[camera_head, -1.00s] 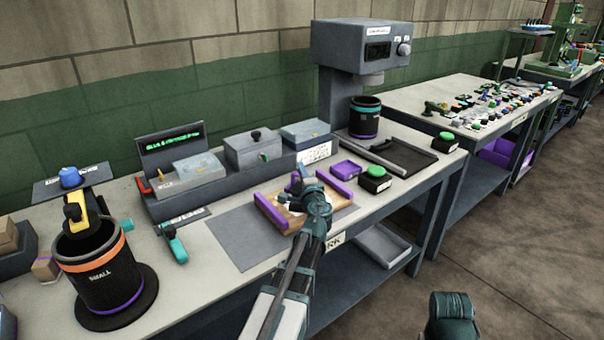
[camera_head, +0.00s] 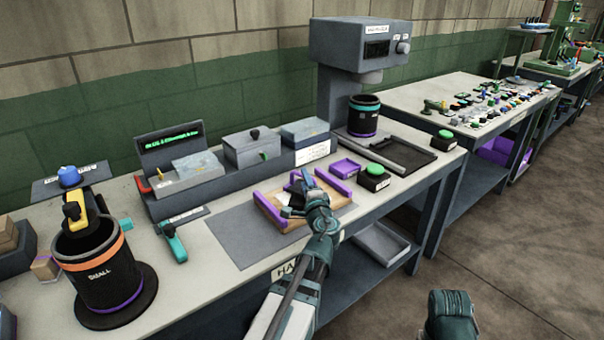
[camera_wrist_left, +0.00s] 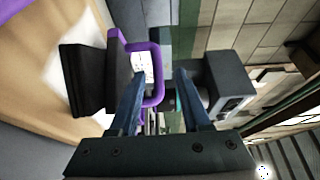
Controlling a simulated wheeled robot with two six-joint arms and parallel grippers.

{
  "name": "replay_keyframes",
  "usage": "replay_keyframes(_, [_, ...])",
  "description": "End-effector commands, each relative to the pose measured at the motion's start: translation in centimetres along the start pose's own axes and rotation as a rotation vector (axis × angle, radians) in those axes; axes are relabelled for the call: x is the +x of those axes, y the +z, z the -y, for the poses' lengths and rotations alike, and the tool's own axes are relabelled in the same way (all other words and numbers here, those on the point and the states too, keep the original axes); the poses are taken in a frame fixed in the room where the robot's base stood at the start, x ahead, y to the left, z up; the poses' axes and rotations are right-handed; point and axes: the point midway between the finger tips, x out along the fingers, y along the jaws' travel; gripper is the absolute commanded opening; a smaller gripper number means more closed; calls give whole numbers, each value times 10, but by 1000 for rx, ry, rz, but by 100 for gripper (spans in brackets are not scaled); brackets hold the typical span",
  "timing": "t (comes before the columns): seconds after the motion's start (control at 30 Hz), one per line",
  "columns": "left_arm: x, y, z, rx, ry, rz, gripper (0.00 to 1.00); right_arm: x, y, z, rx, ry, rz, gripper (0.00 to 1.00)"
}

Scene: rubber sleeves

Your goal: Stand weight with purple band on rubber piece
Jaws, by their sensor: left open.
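A black weight (camera_wrist_left: 85,78) with a purple band and a purple loop handle (camera_wrist_left: 157,75) shows in the left wrist view. It seems to stand on a white sheet-like piece (camera_wrist_left: 54,52), probably the rubber piece, on a wooden board (camera_wrist_left: 25,85). In the head view the white piece (camera_head: 283,197) shows on the board (camera_head: 276,214) between two purple rails. My left gripper (camera_head: 303,188) is over this board and hides most of the weight. In the wrist view its fingers (camera_wrist_left: 158,98) are apart, close to the handle; contact cannot be told.
A black canister marked SMALL (camera_head: 104,277) stands at the left. A teal-handled tool (camera_head: 174,243) lies near it. A grey box bench (camera_head: 232,178) is behind the board. A purple tray (camera_head: 345,167) and a green button (camera_head: 375,170) are to the right. A grey press (camera_head: 355,65) stands behind.

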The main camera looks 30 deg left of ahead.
Motion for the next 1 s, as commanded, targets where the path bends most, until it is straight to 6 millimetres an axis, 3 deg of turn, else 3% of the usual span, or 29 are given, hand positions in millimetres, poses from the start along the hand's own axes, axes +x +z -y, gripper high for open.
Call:
replay_keyframes(0.1, [-26,1,0,0,0,-3,47,0,0,0,0,0,0,0])
replay_keyframes(0.3, [-47,0,0,0,0,-1,47,0,0,0,0,0,0,0])
replay_keyframes(1.0, [-52,0,0,0,0,0,47,0,0,0,0,0,0,0])
